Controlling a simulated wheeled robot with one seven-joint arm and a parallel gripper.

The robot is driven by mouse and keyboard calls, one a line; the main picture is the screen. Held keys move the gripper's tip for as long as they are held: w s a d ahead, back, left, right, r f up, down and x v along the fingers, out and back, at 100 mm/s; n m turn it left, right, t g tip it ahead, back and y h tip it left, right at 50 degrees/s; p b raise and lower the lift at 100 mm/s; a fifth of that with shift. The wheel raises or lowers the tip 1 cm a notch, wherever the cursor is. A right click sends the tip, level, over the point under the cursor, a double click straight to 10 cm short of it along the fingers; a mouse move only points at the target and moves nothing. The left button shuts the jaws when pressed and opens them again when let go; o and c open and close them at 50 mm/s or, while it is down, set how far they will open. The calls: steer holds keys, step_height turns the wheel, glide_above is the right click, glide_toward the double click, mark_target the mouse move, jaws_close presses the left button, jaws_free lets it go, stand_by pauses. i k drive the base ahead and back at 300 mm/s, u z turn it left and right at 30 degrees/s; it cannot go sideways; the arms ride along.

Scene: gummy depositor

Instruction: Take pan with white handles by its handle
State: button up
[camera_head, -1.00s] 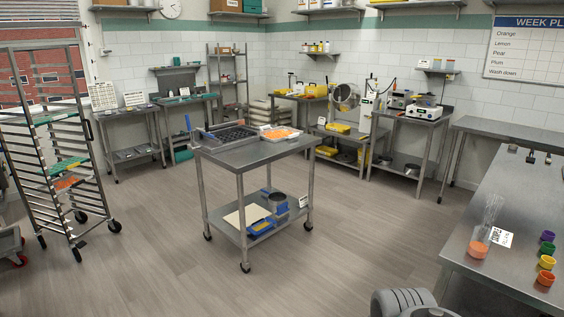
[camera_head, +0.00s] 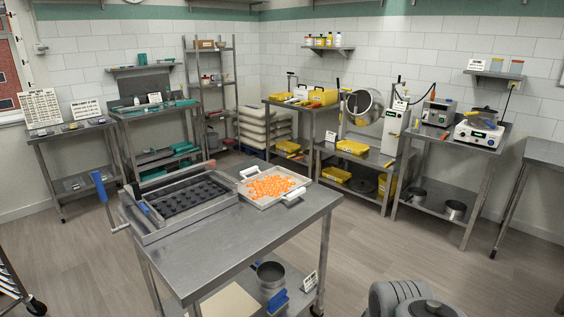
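The pan with white handles (camera_head: 244,188) is a shallow metal tray holding many small orange pieces. It rests on the steel cart (camera_head: 215,255), near the cart's far right edge. One white handle (camera_head: 294,194) is on its near right side, and another white handle (camera_head: 249,171) is on its far left side. Both are clear of other things. My gripper is not in view. Only a grey rounded part of my own body shows at the bottom right, apart from the pan.
A metal depositor with a dark cavity mould (camera_head: 185,195) and a blue-handled crank (camera_head: 99,185) stands left of the pan. A saucepan (camera_head: 270,272) is on the cart's lower shelf. Equipment tables line the back wall. Floor right of the cart is open.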

mark_target(263, 189)
steer(key=i, duration=1.55)
steer(key=u, duration=2.95)
